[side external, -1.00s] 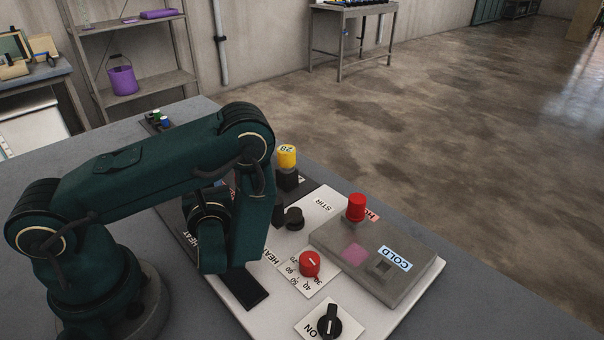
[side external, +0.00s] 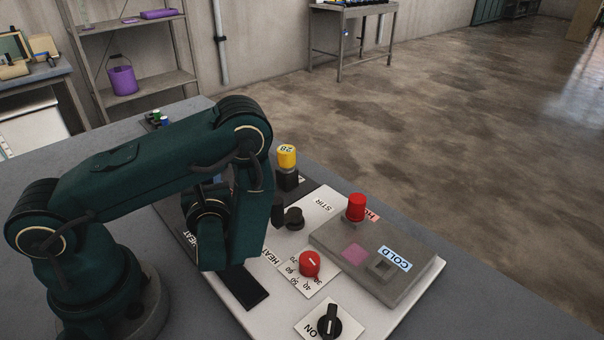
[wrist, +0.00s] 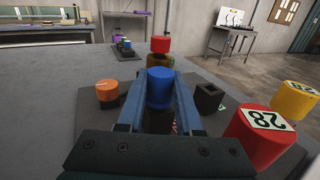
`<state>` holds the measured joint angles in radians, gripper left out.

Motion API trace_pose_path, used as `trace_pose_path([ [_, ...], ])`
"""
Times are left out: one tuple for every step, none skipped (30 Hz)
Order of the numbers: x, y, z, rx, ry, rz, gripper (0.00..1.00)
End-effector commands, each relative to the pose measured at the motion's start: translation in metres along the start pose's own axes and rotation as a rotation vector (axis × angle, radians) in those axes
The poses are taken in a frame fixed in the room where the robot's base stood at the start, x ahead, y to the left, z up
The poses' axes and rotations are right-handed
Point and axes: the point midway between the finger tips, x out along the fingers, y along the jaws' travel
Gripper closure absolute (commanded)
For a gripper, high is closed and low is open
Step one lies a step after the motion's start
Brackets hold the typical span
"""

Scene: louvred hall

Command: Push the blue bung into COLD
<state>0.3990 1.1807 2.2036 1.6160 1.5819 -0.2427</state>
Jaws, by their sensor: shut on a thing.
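The blue bung (wrist: 160,90) stands upright between the two blue fingers of my gripper (wrist: 159,79) in the wrist view. My gripper is shut on it. In the side view my arm hides most of the gripper and the bung. The grey block (side external: 334,243) lies on the white panel at the right. Its square socket (side external: 382,266) beside the COLD label (side external: 395,258) looks empty. A red bung (side external: 356,207) stands at the block's other end, by a partly covered red label.
A red dial (side external: 309,264), a black ON knob (side external: 329,321) and a dark knob (side external: 293,218) stand on the panel. A yellow cylinder (side external: 287,156) marked 28 stands behind. The wrist view shows an orange piece (wrist: 107,91) and an empty dark holder (wrist: 209,97) either side.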

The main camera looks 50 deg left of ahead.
Motion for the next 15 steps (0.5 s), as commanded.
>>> trace_pose_path([
  [0.000, 0.000, 0.001, 0.000, 0.000, 0.000, 1.00],
  [0.000, 0.000, 0.002, -0.001, 0.000, 0.000, 1.00],
  [0.000, 0.000, 0.004, -0.002, 0.000, 0.000, 1.00],
  [0.000, 0.000, 0.007, -0.003, 0.000, 0.000, 1.00],
  [0.000, -0.001, 0.010, -0.004, -0.001, 0.000, 1.00],
  [0.000, -0.001, 0.015, -0.004, -0.001, 0.000, 1.00],
  [0.000, -0.001, 0.019, -0.004, 0.000, 0.000, 1.00],
  [0.000, -0.001, 0.022, -0.006, -0.001, 0.000, 1.00],
  [0.000, 0.000, 0.027, -0.005, -0.001, 0.000, 1.00],
  [0.000, 0.000, 0.030, -0.004, 0.000, 0.000, 1.00],
  [0.000, 0.000, 0.034, -0.006, -0.001, 0.000, 1.00],
  [0.000, -0.001, 0.038, -0.006, 0.000, 0.000, 1.00],
  [0.000, -0.001, 0.042, -0.006, 0.000, 0.000, 1.00],
  [0.000, -0.001, 0.045, -0.007, 0.000, 0.000, 1.00],
  [0.000, -0.001, 0.050, -0.006, 0.000, 0.000, 1.00],
])
